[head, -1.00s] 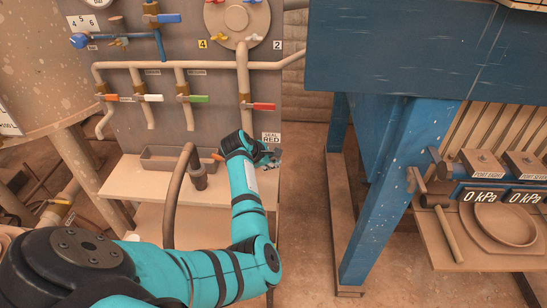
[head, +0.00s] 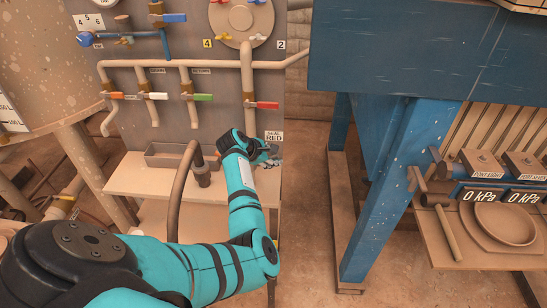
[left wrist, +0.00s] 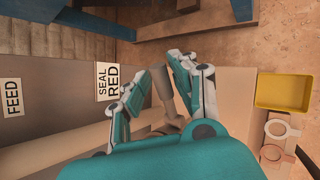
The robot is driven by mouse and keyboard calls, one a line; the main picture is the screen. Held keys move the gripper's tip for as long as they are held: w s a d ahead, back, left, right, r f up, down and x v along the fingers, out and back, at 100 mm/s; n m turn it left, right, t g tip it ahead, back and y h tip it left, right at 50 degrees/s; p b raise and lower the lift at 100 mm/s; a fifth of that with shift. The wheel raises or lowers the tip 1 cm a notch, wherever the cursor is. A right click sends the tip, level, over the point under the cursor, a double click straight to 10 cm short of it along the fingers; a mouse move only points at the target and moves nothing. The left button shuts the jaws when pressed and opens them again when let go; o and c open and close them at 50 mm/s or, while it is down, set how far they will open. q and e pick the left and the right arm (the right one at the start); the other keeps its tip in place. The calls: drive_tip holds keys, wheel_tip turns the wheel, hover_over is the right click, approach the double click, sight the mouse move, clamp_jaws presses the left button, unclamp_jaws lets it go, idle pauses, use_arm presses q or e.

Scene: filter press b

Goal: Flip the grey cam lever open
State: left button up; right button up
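I cannot clearly pick out the grey cam lever in either view. My left gripper (head: 268,155) is at the panel's lower right, just below the "SEAL RED" label (head: 273,136). In the left wrist view the left gripper (left wrist: 163,82) has its fingers spread apart. A brownish-grey cylindrical fitting (left wrist: 162,92) shows in the gap between them. I cannot tell whether a finger touches it. The fingers and wrist hide part of the fitting. The same label (left wrist: 110,80) is left of the fingers. My right gripper is not in view.
A shelf (head: 125,180) below the panel bears a grey tray (head: 165,160); a hose with a dark coupling (head: 202,174) rises in front. A red-handled valve (head: 267,105) is above the gripper. A blue post (head: 395,190) stands to the right. A yellow bin (left wrist: 284,92) shows in the wrist view.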

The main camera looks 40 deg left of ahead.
use_arm(q)
drive_tip(key=v, duration=1.2)
idle(0.4)
